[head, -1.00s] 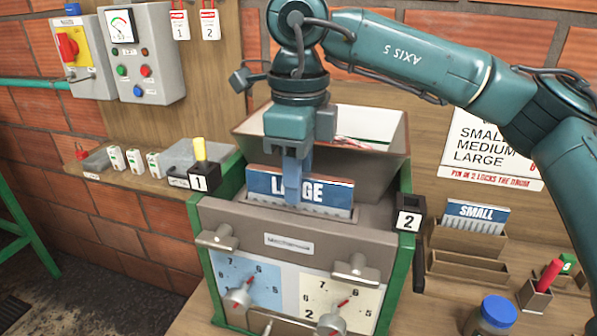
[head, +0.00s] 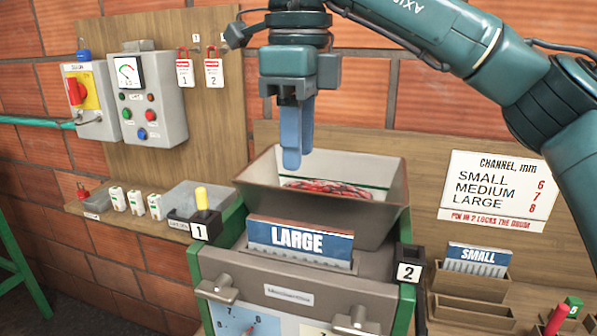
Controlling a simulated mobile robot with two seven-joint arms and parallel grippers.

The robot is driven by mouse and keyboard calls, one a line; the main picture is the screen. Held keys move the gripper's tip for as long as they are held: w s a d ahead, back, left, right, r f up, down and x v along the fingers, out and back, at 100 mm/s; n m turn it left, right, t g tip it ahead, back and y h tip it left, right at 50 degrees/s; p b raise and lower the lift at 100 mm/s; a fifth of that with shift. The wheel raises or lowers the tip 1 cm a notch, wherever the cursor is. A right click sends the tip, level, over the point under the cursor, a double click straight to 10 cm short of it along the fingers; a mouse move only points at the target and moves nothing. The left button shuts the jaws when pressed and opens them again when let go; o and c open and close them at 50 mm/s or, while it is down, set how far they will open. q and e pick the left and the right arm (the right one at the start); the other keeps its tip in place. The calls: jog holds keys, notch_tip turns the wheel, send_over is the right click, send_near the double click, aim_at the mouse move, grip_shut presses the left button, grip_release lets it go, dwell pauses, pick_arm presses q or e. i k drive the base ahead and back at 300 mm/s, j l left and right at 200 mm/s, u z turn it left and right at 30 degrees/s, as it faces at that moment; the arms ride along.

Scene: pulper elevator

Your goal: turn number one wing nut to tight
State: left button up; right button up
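Two grey wing nuts show on the front of the machine. The left wing nut (head: 216,290) is near the left front edge, below the block marked 1 (head: 199,228). The right wing nut (head: 356,320) is below the block marked 2 (head: 409,263). My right gripper (head: 297,140) hangs fingers down above the hopper (head: 370,215), well above both wing nuts and touching neither. Its blue fingers overlap in the view, so any gap between them cannot be told. Nothing shows held in it. My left gripper is out of view.
A LARGE plate (head: 300,240) stands in the slot before the hopper, which has red contents. A yellow-topped pin (head: 201,198) stands in block 1. A SMALL plate (head: 477,259) sits in a wooden rack at right. Switch boxes and tags hang at left. A channel chart (head: 497,191) is at right.

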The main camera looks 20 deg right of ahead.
aim_at(220, 291)
jog(key=k, duration=1)
